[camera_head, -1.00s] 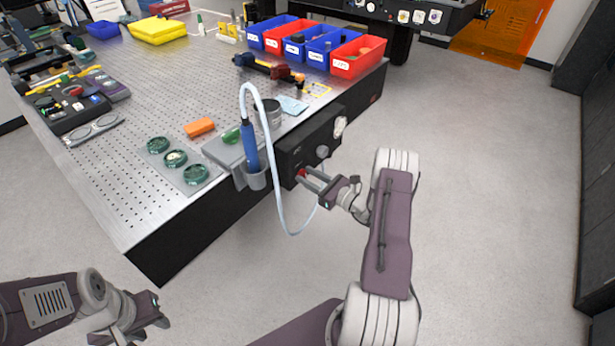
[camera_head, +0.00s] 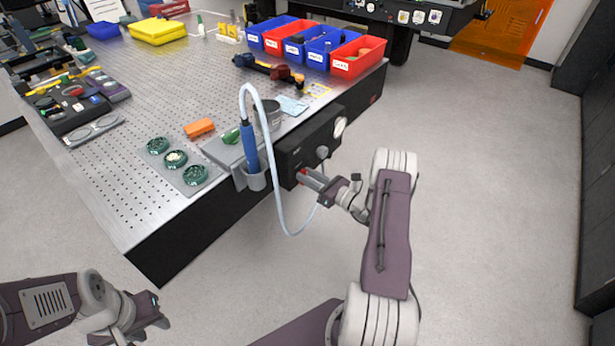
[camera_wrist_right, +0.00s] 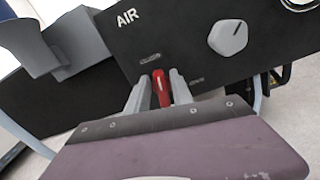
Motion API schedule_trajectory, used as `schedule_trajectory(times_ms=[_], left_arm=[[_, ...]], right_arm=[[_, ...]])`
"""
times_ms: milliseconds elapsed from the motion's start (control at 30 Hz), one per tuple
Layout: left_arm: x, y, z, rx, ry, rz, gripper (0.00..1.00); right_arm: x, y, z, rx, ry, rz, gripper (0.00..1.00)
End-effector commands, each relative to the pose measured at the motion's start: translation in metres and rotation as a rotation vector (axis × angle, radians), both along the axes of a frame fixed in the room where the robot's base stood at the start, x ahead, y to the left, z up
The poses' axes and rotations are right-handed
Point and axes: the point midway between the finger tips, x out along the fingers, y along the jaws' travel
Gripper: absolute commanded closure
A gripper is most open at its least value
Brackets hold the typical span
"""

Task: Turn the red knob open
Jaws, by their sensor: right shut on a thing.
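The red knob (camera_wrist_right: 161,88) sits on the front of a black panel marked AIR (camera_wrist_right: 190,45), which hangs on the table's side. It also shows as a small red spot in the head view (camera_head: 302,177). My right gripper (camera_wrist_right: 160,92) is shut on the red knob, one finger on each side of it; in the head view it reaches the panel (camera_head: 312,148) from the right. My left gripper (camera_head: 152,310) is away from the table at the lower left; its fingertips are too small to tell whether they are apart.
A grey knob (camera_wrist_right: 228,38) and a gauge (camera_head: 340,127) are on the same panel. A blue wand (camera_head: 250,150) stands in a grey holder (camera_head: 256,181), its pale hose (camera_head: 279,205) looping down near my right gripper. The perforated table (camera_head: 110,195) carries bins and small parts.

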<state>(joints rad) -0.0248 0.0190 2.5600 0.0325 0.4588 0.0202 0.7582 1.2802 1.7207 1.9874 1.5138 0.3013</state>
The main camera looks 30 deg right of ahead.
Motion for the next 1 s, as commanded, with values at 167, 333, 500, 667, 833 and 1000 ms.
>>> schedule_trajectory(times_ms=[167,333,500,667,833,1000], left_arm=[[0.0000,0.0000,0.0010,0.000,0.000,0.000,0.64],[0.0000,0.0000,0.0016,0.000,0.000,0.000,0.64],[0.0000,0.0000,0.0020,0.000,0.000,0.000,0.64],[0.0001,0.0000,0.0023,0.000,0.000,0.000,0.64],[0.0000,0.0000,0.0025,0.000,0.000,0.000,0.64],[0.0000,0.0000,0.0026,0.000,0.000,0.000,0.64]], right_arm=[[0.0007,-0.0022,-0.0009,0.147,0.062,0.000,1.00],[0.0015,-0.0043,-0.0020,0.296,0.124,0.000,1.00],[0.0024,-0.0061,-0.0033,0.446,0.186,0.000,1.00],[0.0031,-0.0077,-0.0050,0.585,0.243,0.000,1.00],[0.0035,-0.0090,-0.0072,0.736,0.306,-0.001,1.00],[0.0040,-0.0102,-0.0091,0.882,0.366,-0.001,1.00]])
